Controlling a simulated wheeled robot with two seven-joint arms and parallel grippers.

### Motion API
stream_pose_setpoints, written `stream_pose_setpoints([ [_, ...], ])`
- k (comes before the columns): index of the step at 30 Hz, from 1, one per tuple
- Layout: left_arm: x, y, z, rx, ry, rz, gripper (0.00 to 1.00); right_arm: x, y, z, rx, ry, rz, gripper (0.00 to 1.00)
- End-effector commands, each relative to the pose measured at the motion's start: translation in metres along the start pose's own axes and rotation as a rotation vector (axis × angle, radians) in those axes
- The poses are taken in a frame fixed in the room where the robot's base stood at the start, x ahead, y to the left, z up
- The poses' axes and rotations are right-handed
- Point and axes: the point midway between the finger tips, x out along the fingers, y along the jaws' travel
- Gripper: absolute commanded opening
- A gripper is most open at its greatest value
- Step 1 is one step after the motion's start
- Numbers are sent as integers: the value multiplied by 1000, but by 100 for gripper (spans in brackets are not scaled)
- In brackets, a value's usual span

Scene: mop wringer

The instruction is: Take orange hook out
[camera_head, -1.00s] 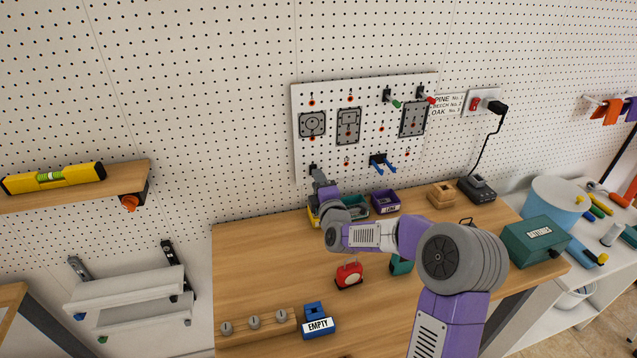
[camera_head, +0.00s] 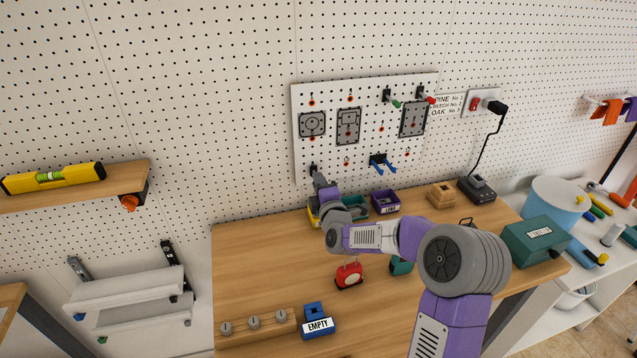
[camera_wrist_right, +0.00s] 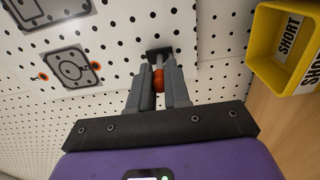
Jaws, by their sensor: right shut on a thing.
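The orange hook (camera_wrist_right: 158,80) shows in the right wrist view as a small orange rounded part at a dark mount on the white pegboard panel. My right gripper (camera_wrist_right: 160,85) is shut on it, one grey finger on each side. In the head view my right gripper (camera_head: 316,176) reaches the lower left corner of the white panel (camera_head: 368,140). The hook itself is hidden there by my gripper and arm. My left gripper is not in view.
A yellow bin (camera_wrist_right: 270,48) marked SHORT is close to the right of my gripper in the wrist view. A purple bin (camera_head: 386,203), a red timer (camera_head: 349,275) and a blue EMPTY block (camera_head: 318,326) are on the wooden bench (camera_head: 260,270). Blue-tipped prongs (camera_head: 382,163) stick out from the panel.

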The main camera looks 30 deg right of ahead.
Motion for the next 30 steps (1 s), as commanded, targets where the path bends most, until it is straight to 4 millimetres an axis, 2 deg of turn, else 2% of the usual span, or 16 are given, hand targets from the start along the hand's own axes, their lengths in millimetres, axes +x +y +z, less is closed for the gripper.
stream_pose_setpoints([
  [21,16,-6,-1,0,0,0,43,-36,0,0,-1,0,1,0],
  [30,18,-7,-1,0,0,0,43,-44,0,0,1,0,1,0],
])
